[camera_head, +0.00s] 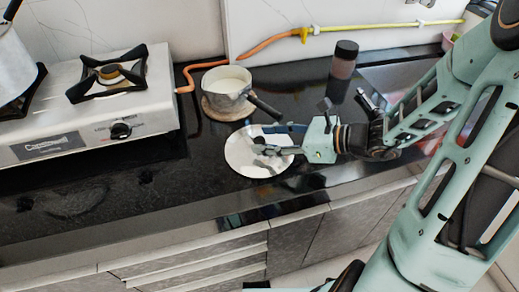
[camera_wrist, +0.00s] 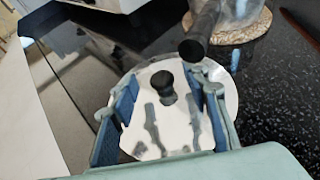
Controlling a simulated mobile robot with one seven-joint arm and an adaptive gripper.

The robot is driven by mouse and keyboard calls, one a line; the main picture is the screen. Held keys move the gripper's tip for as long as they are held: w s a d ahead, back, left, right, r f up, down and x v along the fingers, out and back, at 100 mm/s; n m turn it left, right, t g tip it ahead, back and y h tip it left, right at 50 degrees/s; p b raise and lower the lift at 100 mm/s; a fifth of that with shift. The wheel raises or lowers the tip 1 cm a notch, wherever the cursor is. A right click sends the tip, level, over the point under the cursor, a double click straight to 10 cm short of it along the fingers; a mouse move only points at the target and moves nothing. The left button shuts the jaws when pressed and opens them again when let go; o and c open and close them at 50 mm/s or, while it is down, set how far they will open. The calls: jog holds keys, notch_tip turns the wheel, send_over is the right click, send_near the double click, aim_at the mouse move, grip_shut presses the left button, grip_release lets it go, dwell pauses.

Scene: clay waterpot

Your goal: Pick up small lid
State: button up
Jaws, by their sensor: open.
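The small lid (camera_head: 244,158) is a white disc lying on the dark countertop, in front of the saucepan. In the wrist view the lid (camera_wrist: 149,78) shows a black knob (camera_wrist: 163,82) standing up from it. My gripper (camera_head: 268,140) reaches over the lid from the right. In the wrist view my gripper (camera_wrist: 165,112) is open, with a finger on each side of the knob and nothing held. The fingers are apart from the knob. In the head view the gripper partly hides the lid and its knob.
A saucepan (camera_head: 226,86) stands on a round cork mat (camera_head: 215,111) just behind the lid, its black handle (camera_wrist: 203,30) pointing close to my gripper. A dark-capped jar (camera_head: 343,62) stands behind right. A gas stove (camera_head: 120,120) is at left. The counter left of the lid is clear.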

jog(key=x, duration=0.2)
jog(key=shift+w+a+f, duration=0.15)
jog(key=shift+a+f, duration=0.05)
grip_shut()
jog(key=shift+r, duration=0.1)
